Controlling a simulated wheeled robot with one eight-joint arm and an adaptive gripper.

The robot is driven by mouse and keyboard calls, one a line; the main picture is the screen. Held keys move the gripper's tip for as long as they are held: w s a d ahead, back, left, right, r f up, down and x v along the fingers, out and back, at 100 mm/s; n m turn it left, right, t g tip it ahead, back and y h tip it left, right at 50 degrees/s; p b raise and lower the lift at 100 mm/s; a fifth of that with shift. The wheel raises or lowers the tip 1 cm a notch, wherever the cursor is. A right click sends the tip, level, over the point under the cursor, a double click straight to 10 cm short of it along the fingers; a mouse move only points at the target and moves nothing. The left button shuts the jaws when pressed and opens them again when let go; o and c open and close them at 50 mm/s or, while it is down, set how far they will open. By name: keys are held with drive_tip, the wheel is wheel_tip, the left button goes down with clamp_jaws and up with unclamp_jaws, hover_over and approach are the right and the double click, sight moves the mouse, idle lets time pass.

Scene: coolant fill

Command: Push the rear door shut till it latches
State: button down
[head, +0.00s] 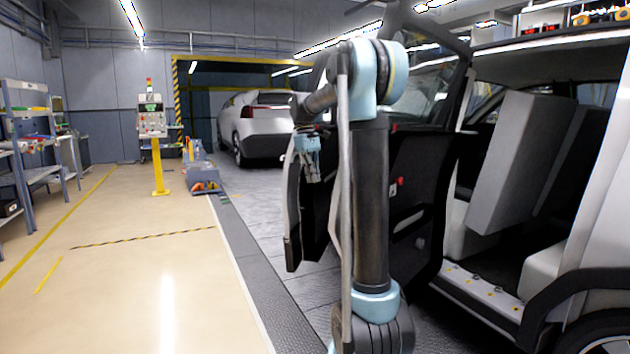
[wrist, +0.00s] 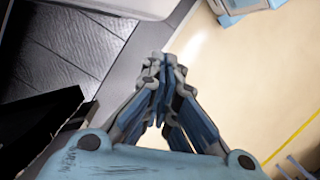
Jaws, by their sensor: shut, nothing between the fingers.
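The rear door (head: 425,190) stands wide open on the car at the right. Its dark inner panel, with a small red part on it, faces me. My upright arm hides the middle of it. Its outer end (head: 292,215) shows left of my arm. My gripper (head: 308,174) is shut and empty, pointing down in front of that end in the picture; I cannot tell whether it touches. In the wrist view the closed fingers (wrist: 166,62) have floor beyond them. A dark edge, possibly the door's, lies at lower left there. The door opening shows grey seats (head: 510,160) and a sill (head: 480,290).
A white car (head: 257,125) is parked farther back. A yellow post with a control panel (head: 153,120) and a low cart (head: 203,178) stand left of it. Shelves (head: 35,150) line the left wall. The beige floor (head: 130,270) on the left is clear.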

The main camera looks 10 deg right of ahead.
drive_tip(key=s+d+f, duration=0.3)
drive_tip(key=s+f, duration=0.1)
drive_tip(key=f, duration=0.4)
drive_tip(key=shift+s+d, duration=0.2)
drive_tip(key=shift+d, duration=0.05)
